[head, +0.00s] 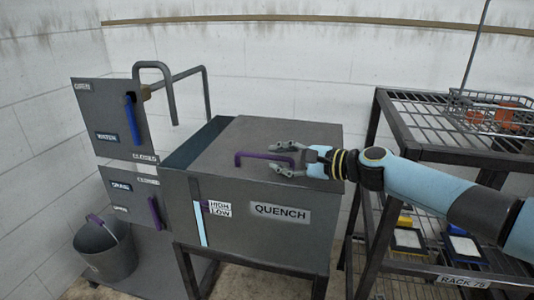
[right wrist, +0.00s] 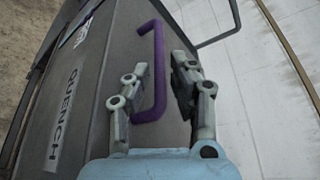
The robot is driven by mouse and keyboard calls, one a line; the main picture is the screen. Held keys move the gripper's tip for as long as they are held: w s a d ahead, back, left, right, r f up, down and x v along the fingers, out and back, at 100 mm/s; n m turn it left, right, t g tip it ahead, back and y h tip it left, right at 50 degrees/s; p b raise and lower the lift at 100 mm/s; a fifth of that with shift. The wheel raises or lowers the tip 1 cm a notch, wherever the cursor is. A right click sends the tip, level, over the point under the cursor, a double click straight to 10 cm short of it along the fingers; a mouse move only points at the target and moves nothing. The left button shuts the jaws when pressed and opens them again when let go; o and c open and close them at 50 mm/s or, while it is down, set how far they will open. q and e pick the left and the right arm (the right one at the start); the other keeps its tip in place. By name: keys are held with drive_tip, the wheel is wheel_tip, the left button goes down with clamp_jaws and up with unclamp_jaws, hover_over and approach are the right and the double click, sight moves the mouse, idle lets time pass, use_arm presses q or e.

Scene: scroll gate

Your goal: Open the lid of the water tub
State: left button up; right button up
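The grey water tub (head: 249,235), labelled QUENCH, stands in the middle of the head view. Its grey lid (head: 235,140) lies flat over most of the top. A dark bluish strip of opening (head: 190,150) shows at its left. A purple bar handle (head: 262,156) stands on the lid; it also shows in the right wrist view (right wrist: 160,60). My right gripper (head: 280,158) is over the lid at the handle's right end. In the right wrist view its fingers (right wrist: 159,72) are apart, with the handle between them; contact cannot be told. My left gripper is out of view.
Left of the tub are panels with a blue handle (head: 132,118) and a purple handle (head: 154,211), beside a bent pipe (head: 170,95). A bucket (head: 105,250) stands at lower left. A metal rack (head: 440,155) with a wire basket (head: 490,112) stands close on the right.

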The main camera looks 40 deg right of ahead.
sight(273, 158)
drive_tip(key=x, duration=0.4)
drive_tip(key=shift+f, duration=0.1)
clamp_jaws()
